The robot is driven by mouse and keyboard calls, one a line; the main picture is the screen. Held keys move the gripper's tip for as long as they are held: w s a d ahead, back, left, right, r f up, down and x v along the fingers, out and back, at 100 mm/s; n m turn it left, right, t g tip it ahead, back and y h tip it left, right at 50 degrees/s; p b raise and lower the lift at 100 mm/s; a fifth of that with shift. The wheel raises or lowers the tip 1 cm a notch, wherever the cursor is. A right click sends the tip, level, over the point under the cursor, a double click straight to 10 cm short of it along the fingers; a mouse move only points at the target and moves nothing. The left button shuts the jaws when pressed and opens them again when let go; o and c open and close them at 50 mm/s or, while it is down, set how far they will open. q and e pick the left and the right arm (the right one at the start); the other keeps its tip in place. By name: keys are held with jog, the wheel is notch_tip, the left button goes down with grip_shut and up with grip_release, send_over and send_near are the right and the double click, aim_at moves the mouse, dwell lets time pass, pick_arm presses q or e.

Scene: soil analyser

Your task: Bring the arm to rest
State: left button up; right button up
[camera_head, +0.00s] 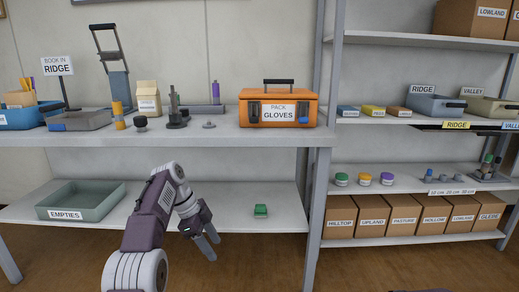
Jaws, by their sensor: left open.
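My left arm comes in from the lower left in the head view. Its gripper (211,245) hangs in front of the lower shelf, fingers pointing down and to the right. The fingers are apart and nothing shows between them. A small green-lidded jar (260,211) stands on the lower shelf to the right of the gripper, apart from it. My right gripper is not in the picture.
A grey-green tray marked EMPTIES (110,198) sits left on the lower shelf (285,222). An orange PACK GLOVES case (278,107) stands on the upper shelf (225,135). A rack post (316,190) rises right of the arm. Cardboard boxes (373,222) fill the right rack's bottom.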

pick_arm(q)
jog(key=s+d+r+p, duration=0.1)
jog(key=s+r+p, duration=0.25)
jog(key=r, duration=0.35)
jog(key=s+d+r+p, duration=0.1)
jog(key=s+r+p, duration=0.2)
jog(key=r+p, duration=0.3)
jog(key=s+a+f+n+y+p, duration=0.25)
jog(key=s+f+n, duration=0.25)
jog(key=s+n, duration=0.45)
jog(key=s+a+f+n+y+p, duration=0.3)
jog(key=s+f+n, duration=0.35)
jog(key=s, duration=0.55)
notch_tip(320, 180, up, 39)
jog(key=w+n+t+h+p, duration=0.1)
jog(key=w+n+p, duration=0.1)
jog(key=p, duration=3.7)
